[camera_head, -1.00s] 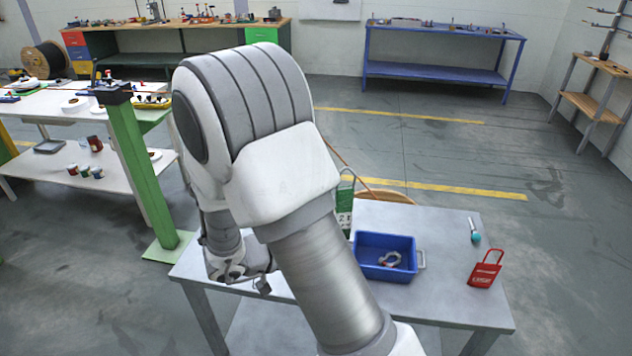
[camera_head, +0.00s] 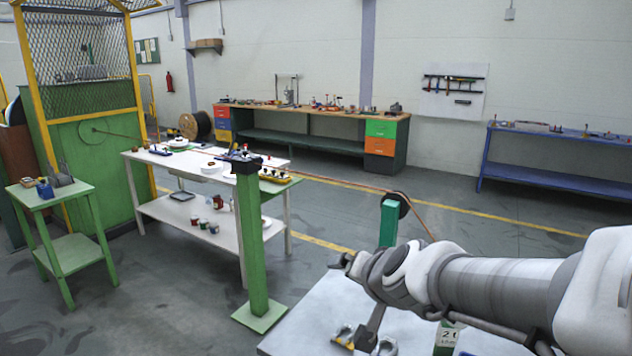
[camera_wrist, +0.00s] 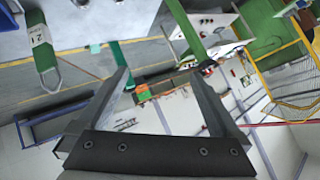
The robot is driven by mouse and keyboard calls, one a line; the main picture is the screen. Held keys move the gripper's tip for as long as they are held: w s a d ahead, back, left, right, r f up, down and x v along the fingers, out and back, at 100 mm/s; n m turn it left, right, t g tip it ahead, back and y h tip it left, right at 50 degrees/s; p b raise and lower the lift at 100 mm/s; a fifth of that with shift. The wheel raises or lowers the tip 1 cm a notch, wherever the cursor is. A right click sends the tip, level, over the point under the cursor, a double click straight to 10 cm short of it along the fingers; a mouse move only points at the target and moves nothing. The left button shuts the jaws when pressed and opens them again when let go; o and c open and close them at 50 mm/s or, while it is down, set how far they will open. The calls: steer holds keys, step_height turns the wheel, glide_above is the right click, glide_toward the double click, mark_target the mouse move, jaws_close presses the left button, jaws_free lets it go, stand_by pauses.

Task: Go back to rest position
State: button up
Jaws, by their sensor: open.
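My gripper (camera_head: 342,262) is at the left end of my arm, which reaches in from the right in the head view. It is held above the pale grey table (camera_head: 310,315), and its fingers are small and partly blurred there. In the wrist view my gripper (camera_wrist: 160,75) has its two fingers wide apart with nothing between them. Beyond them, the room appears rotated.
A green post (camera_head: 250,240) stands left of my gripper, in front of a white table (camera_head: 205,222) with small items. A green upright (camera_head: 389,222) stands just behind my arm. A caged green enclosure (camera_head: 95,165) is farther left.

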steer(key=s+d+n+g+h, duration=0.1)
steer(key=s+d+n+g, duration=0.1)
steer(key=s, duration=0.8)
steer(key=s+d+n+g+h, duration=0.1)
steer(key=s+d+n+g, duration=0.1)
steer(key=s+d, duration=0.3)
steer(key=s+g, duration=0.1)
steer(key=s, duration=0.3)
steer(key=shift+s+f+n, duration=0.3)
steer(key=shift+s+n, duration=0.1)
